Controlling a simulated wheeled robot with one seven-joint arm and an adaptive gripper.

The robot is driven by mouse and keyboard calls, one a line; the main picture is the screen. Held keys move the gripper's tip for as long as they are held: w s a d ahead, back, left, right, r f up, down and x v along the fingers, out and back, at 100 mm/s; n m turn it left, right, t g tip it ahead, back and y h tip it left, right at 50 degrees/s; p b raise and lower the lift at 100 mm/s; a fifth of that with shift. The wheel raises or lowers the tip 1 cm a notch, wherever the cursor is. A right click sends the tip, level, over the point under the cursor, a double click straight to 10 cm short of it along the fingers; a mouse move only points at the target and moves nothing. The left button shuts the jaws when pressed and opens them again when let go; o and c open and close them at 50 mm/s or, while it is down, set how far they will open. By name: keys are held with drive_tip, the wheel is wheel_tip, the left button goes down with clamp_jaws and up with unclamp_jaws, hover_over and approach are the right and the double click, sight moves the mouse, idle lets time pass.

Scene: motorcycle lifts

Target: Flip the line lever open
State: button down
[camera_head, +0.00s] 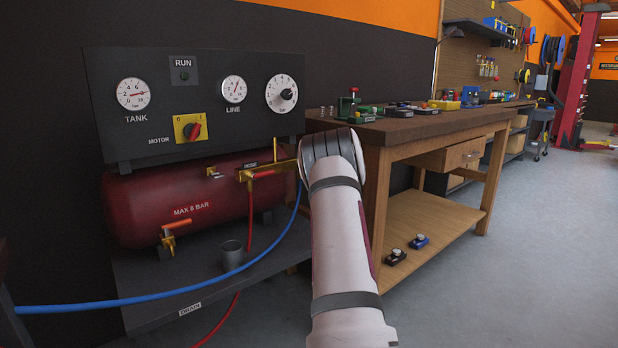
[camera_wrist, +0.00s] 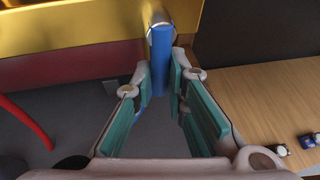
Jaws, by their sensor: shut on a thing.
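In the wrist view, my gripper (camera_wrist: 163,82) is closed around a blue bar-shaped handle (camera_wrist: 161,55), with a teal pad on each side. The handle stands out from a pale ring at a yellow brass-coloured body (camera_wrist: 75,30); it appears to be the line lever, but no label shows there. In the head view, my arm hides my gripper and the handle. The brass pipe (camera_head: 285,164) runs right behind my arm. A gauge marked LINE (camera_head: 233,89) is on the dark panel above.
A red tank (camera_head: 185,200) carries a brass fitting with a red lever (camera_head: 265,174) near a HOSE label. A blue hose (camera_head: 130,303) and red hose (camera_head: 251,215) hang nearby. A grey cup (camera_head: 232,255) stands below. A wooden workbench (camera_head: 420,125) is close on the right.

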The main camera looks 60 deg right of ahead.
drive_tip(key=c, duration=1.6)
unclamp_jaws()
drive_tip(key=v, duration=1.2)
